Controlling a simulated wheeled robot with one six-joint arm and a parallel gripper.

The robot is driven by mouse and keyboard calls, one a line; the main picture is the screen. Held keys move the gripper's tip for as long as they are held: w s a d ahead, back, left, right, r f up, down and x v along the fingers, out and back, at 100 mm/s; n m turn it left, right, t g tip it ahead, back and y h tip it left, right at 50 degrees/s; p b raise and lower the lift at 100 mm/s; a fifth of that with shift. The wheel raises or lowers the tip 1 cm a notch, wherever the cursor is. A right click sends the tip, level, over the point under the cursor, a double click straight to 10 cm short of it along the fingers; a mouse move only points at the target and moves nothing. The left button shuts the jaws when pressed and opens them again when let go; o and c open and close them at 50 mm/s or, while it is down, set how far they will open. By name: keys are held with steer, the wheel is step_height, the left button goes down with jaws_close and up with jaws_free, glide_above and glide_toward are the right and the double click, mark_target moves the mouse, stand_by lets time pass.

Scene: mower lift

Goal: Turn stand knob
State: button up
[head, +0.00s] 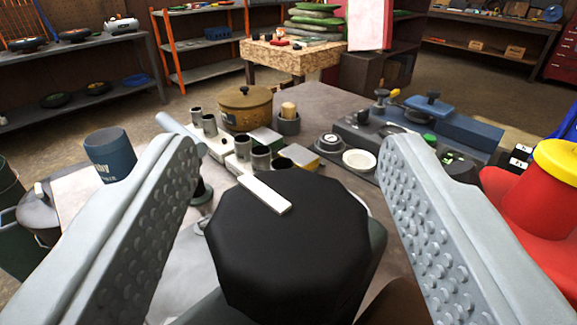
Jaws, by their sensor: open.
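A large black faceted knob (290,255) with a white bar mark (264,193) on its top fills the lower middle of the head view. The white bar runs slantwise from upper left to lower right. My gripper (290,160) is open, with one grey studded finger on each side of the knob. Gaps show between both fingers and the knob, and nothing is held. The knob's lower part and its mount are mostly hidden.
Behind the knob, a grey bench top (300,98) holds several metal cups, a brown lidded pot (245,108) and a blue-topped device (430,107). A red object with a yellow top (562,160) stands close at right. A blue can (110,153) stands at left.

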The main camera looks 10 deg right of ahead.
steer(key=shift+c, duration=0.5)
steer(key=c, duration=0.9)
steer(key=shift+o, duration=0.2)
steer(key=shift+m+h, duration=0.5)
steer(key=shift+h, duration=0.3)
steer(key=m+g+h, duration=0.1)
steer(key=m+h, duration=0.1)
steer(key=m+g+h, duration=0.1)
steer(key=h, duration=0.2)
steer(key=shift+a+f+m+g, duration=0.1)
steer(key=shift+a+m+g, duration=0.05)
steer(key=shift+m+g, duration=0.25)
steer(key=m+g+h, duration=0.3)
steer(key=g+h, duration=0.1)
steer(key=shift+m+h, duration=0.4)
steer(key=m+g+h, duration=0.1)
steer(key=m+g, duration=0.1)
steer(key=g, duration=0.1)
steer(key=m+g+h, duration=0.2)
steer(key=g, duration=0.1)
steer(key=m+g, duration=0.2)
steer(key=g, duration=0.1)
steer(key=m+g, duration=0.3)
steer(key=g, duration=0.1)
steer(key=shift+h, duration=0.3)
steer(key=shift+g, duration=0.4)
